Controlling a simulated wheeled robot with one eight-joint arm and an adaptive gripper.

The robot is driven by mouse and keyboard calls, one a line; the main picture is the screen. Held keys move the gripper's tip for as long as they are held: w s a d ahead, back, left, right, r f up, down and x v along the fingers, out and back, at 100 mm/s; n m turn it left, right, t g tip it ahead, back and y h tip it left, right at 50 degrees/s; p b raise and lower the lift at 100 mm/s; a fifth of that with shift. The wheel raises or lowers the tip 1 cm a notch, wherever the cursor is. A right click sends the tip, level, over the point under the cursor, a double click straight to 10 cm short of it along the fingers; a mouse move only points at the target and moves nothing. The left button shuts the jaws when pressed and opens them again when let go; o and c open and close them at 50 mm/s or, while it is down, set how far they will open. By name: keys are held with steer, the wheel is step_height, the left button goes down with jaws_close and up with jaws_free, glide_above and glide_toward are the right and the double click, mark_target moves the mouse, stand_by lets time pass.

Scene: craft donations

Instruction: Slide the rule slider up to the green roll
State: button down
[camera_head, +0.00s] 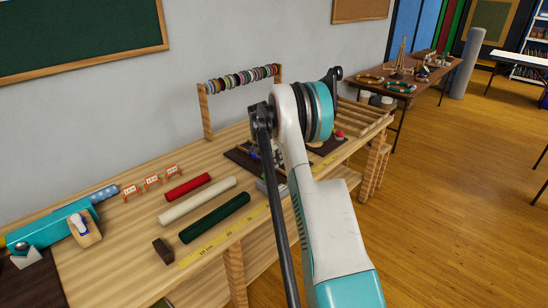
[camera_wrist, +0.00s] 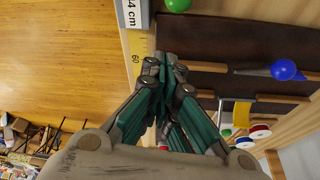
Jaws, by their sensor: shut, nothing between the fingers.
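The dark green roll (camera_head: 215,218) lies at a slant near the table's front edge in the head view. A yellow rule (camera_head: 222,238) runs along that edge; its 60 mark shows in the wrist view (camera_wrist: 136,58). The rule slider is a light grey block (camera_wrist: 134,14) on the rule, its label ending in "4 cm", cut off by the top edge. My gripper (camera_wrist: 167,62) is shut and empty, its tips beside the rule close to the slider. Whether they touch it I cannot tell. In the head view my arm hides the gripper.
A cream roll (camera_head: 197,200) and a red roll (camera_head: 187,187) lie behind the green roll. A brown block (camera_head: 163,250) stands at the rule's left end.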

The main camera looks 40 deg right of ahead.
steer(key=b+x, duration=0.1)
steer(key=x, duration=0.3)
steer(key=a, duration=0.2)
steer(key=a+r, duration=0.1)
steer(key=a, duration=0.1)
steer(key=shift+w+b, duration=0.2)
steer(key=shift+b, duration=0.2)
steer(key=a, duration=0.8)
steer(key=s+a, duration=0.1)
steer(key=a, duration=0.3)
steer(key=shift+a, duration=0.1)
